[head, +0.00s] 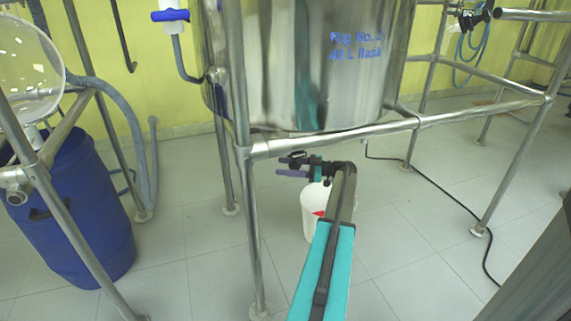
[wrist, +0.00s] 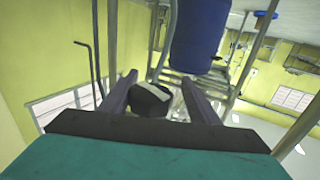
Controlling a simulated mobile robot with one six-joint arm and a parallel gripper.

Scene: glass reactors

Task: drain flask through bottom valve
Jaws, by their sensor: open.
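The large steel vessel (head: 310,70) with blue lettering including "flask" hangs in a tubular frame. Its underside outlet is not clearly visible. My gripper (head: 284,166) is below the vessel and behind the front frame rail, pointing left with its fingers apart. In the wrist view, my gripper (wrist: 158,78) is open, with a dark rounded part (wrist: 152,98) bearing a pale band between or just beyond the fingers. It may be the bottom valve's handle; contact cannot be told. A white bucket (head: 310,222) stands on the floor below, partly hidden by my arm.
The front frame rail (head: 335,141) crosses close above my arm, and a frame leg (head: 250,220) stands left of it. A blue drum (head: 75,215) and a glass flask (head: 28,70) are at left. A black cable (head: 445,195) lies on the right floor.

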